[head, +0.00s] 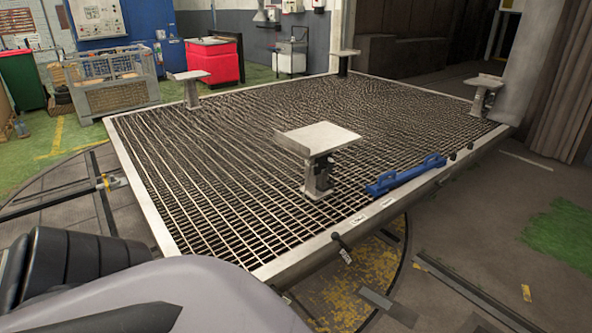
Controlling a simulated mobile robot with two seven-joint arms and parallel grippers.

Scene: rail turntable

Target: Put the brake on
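A grated platform with a pale metal rim (300,265) fills the middle of the head view. A small black lever (341,243) with a pale tag sticks out from its front rim; it may be the brake, but I cannot read the tag. Two small labels lie on the rim just right of it. A blue bar with raised ends (405,175) lies along the same edge further right. My grey and black arm parts cover the lower left. Neither gripper shows in this view.
A metal stand with a flat top (318,138) rises from the grating near the lever, and smaller stands are at the platform's other corners. A mesh crate (108,98) and a red cabinet (213,62) stand behind. The floor at front right is mostly clear.

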